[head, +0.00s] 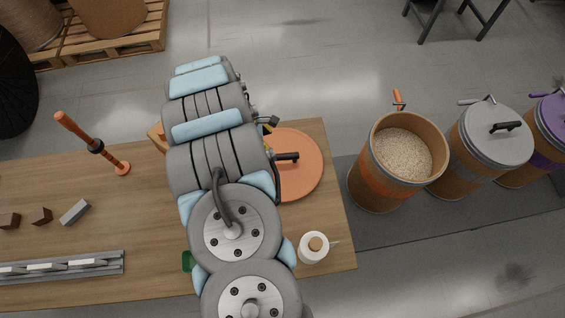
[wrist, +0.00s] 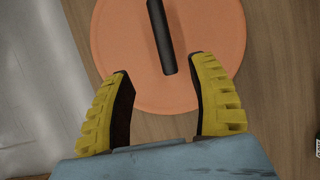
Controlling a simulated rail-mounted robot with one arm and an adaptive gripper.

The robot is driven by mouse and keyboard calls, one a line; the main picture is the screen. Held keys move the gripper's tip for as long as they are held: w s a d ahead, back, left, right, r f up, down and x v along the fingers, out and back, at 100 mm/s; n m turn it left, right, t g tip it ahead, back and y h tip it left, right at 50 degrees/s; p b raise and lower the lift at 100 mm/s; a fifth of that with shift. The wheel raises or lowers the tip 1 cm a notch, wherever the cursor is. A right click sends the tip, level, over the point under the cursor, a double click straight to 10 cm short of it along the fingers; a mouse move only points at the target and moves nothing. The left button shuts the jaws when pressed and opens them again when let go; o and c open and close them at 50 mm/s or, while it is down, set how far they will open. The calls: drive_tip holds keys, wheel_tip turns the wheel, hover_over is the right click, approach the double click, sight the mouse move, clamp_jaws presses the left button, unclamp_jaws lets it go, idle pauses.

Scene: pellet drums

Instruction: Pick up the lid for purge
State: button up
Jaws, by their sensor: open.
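An orange round lid (head: 305,170) with a black bar handle (head: 286,157) lies on the wooden table near its right end. In the head view my arm covers the lid's left part. In the wrist view the lid (wrist: 207,30) fills the upper middle, and its dark handle (wrist: 161,38) runs from the top edge down toward the gap between my fingers. The handle's near end appears just short of or level with the fingertips; I cannot tell the height gap.
An open drum of pellets (head: 403,155) stands right of the table (head: 150,215), beside a grey-lidded drum (head: 497,135) and a purple-lidded drum (head: 550,115). On the table are an orange upright tool (head: 95,146), small blocks (head: 75,212) and a white container (head: 313,248).

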sight(281, 155)
drive_tip(key=x, duration=0.6)
drive_tip(key=shift+r+p, duration=0.1)
drive_tip(key=shift+p, duration=0.3)
drive_tip(key=shift+d+f, duration=0.3)
drive_tip(key=shift+f, duration=0.3)
drive_tip(key=shift+f, duration=0.1)
drive_tip(key=shift+d+f, duration=0.2)
drive_tip(key=shift+f, duration=0.1)
drive_tip(key=shift+s+d+f+p, duration=0.15)
drive_tip(key=shift+d+f+p, duration=0.15)
drive_tip(key=shift+f, duration=0.2)
drive_tip(key=shift+s+d+f+p, duration=0.1)
drive_tip(key=shift+d+f+p, duration=0.2)
drive_tip(key=shift+f, duration=0.15)
drive_tip(key=shift+x, duration=1.05)
drive_tip(key=shift+w, duration=0.1)
clamp_jaws()
